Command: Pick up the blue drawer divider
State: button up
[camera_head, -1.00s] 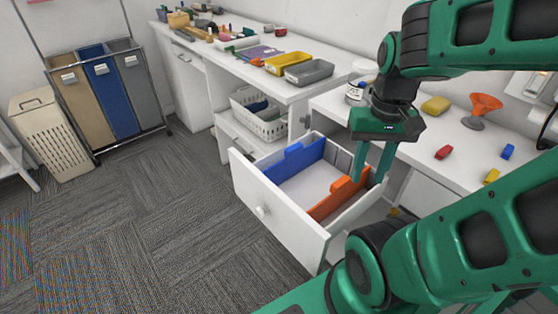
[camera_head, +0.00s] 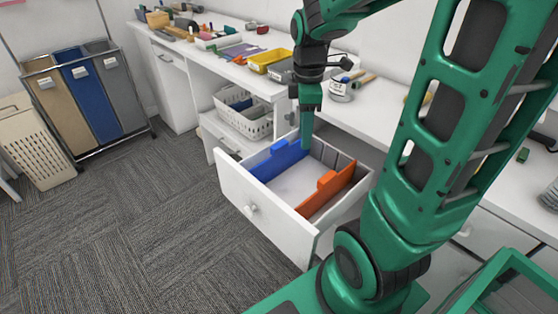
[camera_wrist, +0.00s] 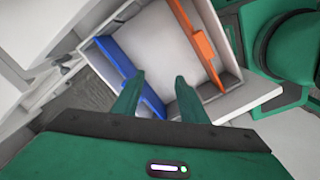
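The blue drawer divider (camera_head: 279,160) stands upright across the left part of the open white drawer (camera_head: 268,221). It also shows in the wrist view (camera_wrist: 116,58), left of centre, running down behind a finger. My gripper (camera_head: 305,142) is above the drawer's back left part, pointing down, near the divider's far end. In the wrist view my gripper (camera_wrist: 157,80) has its two green fingers spread apart with nothing held between them. The left finger overlaps the divider in that view. I cannot tell whether it touches.
An orange divider (camera_head: 326,190) stands in the drawer's right part. A white basket (camera_head: 243,118) sits on a shelf left of the drawer. The desk above holds a yellow tray (camera_head: 268,60) and a jar (camera_head: 340,90). Carpet in front is clear.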

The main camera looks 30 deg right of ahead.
jog(key=w+a+f+n, duration=0.1)
jog(key=w+n, duration=0.1)
jog(key=w+f+n, duration=0.1)
jog(key=w+n, duration=0.2)
jog(key=w+a+n, duration=0.1)
jog(key=w+n, duration=0.1)
jog(key=n, duration=0.1)
jog(key=shift+w+a+f, duration=0.35)
jog(key=shift+f, duration=0.05)
jog(key=shift+w+a+f+n, duration=0.1)
jog(key=shift+f+n, duration=0.2)
send_over(279, 173)
jog(key=f, duration=1)
jog(key=shift+w+d+f, duration=0.15)
jog(key=shift+w+d, duration=0.1)
jog(key=shift+w, duration=0.05)
grip_shut()
